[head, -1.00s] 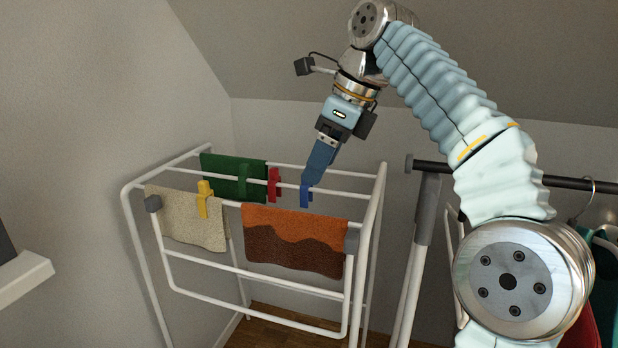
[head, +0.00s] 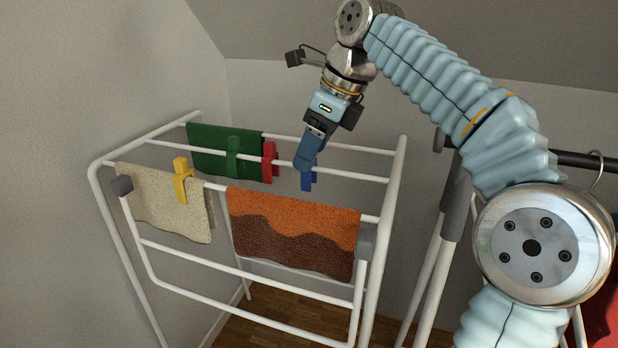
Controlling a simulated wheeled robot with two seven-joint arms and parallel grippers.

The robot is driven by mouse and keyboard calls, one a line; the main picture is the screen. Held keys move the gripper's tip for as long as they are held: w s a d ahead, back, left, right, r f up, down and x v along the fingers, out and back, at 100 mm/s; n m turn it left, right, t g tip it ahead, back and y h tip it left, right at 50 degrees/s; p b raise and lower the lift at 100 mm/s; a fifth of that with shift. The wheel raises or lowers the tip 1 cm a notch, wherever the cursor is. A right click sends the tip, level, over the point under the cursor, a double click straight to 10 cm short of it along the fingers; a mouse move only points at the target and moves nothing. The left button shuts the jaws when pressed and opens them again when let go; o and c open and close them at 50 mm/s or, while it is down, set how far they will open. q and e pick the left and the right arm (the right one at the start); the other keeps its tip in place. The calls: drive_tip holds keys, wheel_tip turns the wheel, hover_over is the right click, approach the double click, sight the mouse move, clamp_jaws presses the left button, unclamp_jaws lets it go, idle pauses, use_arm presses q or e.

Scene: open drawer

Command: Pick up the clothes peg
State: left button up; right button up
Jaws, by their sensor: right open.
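Several clothes pegs sit on the white drying rack: a yellow peg (head: 182,183), a green peg (head: 233,157), a red peg (head: 269,163) and a blue peg (head: 308,181). The blue peg is on a rear rail, to the right of the red one. My right gripper (head: 303,166) is open and points down at the blue peg, its fingers covering the peg's upper part. I cannot tell whether they touch it. My left gripper is not in view.
The drying rack (head: 385,202) carries a green cloth (head: 208,146), a beige cloth (head: 150,202) and an orange-brown cloth (head: 290,228). A clothes rail (head: 580,158) with hanging garments (head: 600,305) stands at the right. Walls close in behind and at left.

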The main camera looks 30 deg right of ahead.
drive_tip(key=b+x, duration=0.1)
drive_tip(key=x, duration=0.4)
drive_tip(key=shift+f, duration=0.2)
drive_tip(key=shift+c, duration=0.3)
drive_tip(key=c, duration=1)
